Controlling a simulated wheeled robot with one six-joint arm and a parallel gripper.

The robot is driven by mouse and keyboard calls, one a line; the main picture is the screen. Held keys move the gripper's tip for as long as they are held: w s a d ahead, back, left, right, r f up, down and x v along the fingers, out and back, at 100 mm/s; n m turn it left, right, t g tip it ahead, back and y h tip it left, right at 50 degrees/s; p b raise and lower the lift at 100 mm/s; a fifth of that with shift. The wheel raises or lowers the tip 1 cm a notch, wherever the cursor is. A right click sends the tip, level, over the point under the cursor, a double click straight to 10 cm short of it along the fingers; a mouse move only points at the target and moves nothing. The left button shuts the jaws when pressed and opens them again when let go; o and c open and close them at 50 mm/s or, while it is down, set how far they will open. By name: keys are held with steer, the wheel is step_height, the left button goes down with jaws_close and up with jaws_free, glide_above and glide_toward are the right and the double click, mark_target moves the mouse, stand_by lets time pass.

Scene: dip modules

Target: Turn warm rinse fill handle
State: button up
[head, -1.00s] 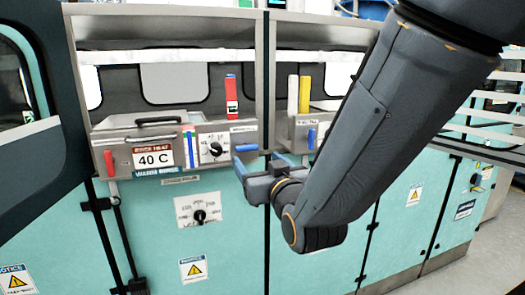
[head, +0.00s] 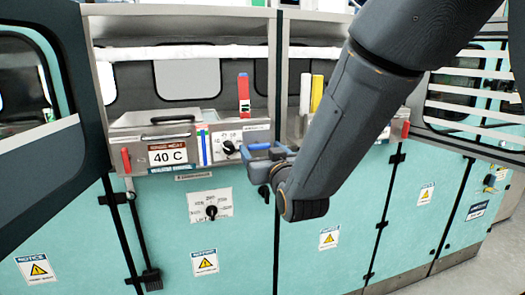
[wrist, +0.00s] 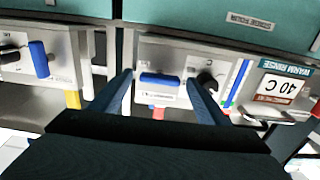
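The warm rinse panel, marked 40 C (head: 168,156), is on the left unit in the head view; its label (wrist: 281,85) shows upside down in the wrist view. A blue bar handle (wrist: 160,80) sits on this panel beside a black knob (wrist: 208,82). The handle lies lengthwise across the picture, in the gap between my fingers. My gripper (wrist: 162,98) is open, one finger off each end of the handle, with no contact visible. In the head view my gripper (head: 270,153) is in front of the panel's right end and partly hides the handle.
A lower dial (head: 211,211) is on the teal front. The floor side before the cabinets looks clear.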

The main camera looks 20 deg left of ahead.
steer(key=c, duration=0.9)
steer(key=shift+m+b, duration=0.35)
steer(key=shift+m, duration=0.05)
steer(key=m+b, duration=0.3)
steer(key=shift+f+m, duration=0.1)
steer(key=shift+m, duration=0.3)
steer(key=m+b, duration=0.3)
steer(key=m, duration=0.1)
steer(key=m+b, duration=0.4)
steer(key=m, duration=0.1)
steer(key=shift+w+b, duration=0.1)
steer(key=shift+b, duration=0.2)
steer(key=m+b, duration=0.4)
steer(key=shift+m+b, duration=0.3)
steer(key=shift+m, duration=0.1)
